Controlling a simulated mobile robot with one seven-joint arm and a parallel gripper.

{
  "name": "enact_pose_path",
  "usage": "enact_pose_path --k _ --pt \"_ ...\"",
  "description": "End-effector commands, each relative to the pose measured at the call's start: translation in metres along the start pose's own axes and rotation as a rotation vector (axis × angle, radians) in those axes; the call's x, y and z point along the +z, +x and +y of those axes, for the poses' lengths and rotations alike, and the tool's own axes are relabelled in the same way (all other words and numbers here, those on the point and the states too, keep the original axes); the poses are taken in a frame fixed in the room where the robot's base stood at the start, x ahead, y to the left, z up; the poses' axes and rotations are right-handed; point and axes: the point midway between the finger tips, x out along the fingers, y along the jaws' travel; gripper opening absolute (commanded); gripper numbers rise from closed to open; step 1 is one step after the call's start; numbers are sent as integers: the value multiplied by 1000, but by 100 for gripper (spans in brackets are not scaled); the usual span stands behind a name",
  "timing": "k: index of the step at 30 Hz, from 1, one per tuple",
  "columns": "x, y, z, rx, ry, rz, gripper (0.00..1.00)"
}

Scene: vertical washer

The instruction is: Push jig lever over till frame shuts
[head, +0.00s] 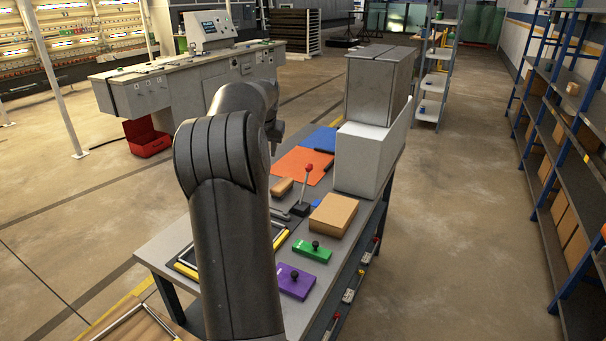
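The lever (305,186) has a red ball knob and a thin rod rising from a dark base on the bench. It stands near upright, with its top tipped slightly to the right. Beside the base lie grey bar-like parts (279,214). A dark frame with yellow bars (186,268) lies at the near left of the bench, largely hidden behind my arm. Whether it is open or shut is not clear. The end of my arm, with my gripper (275,137), is behind the forearm, left of and beyond the lever. The fingers cannot be made out, and no contact with the lever shows.
On the bench (165,246) are a cardboard box (333,215), green (312,251) and purple (296,283) knobbed blocks, a tan block (282,187) and an orange sheet (300,165). White (362,160) and grey (378,85) boxes stand at the far right. Shelving (570,130) lines the right.

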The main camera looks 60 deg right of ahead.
Motion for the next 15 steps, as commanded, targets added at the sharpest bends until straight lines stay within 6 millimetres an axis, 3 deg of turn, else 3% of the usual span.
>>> enact_pose_path --k 1,3,7,10,15 --pt "-16 17 23 24 34 2 40" --pt "-34 35 50 51 74 9 40" --pt "-56 61 92 90 128 18 40" --pt "-66 74 114 109 153 23 40" --pt "-72 85 128 121 167 25 40"
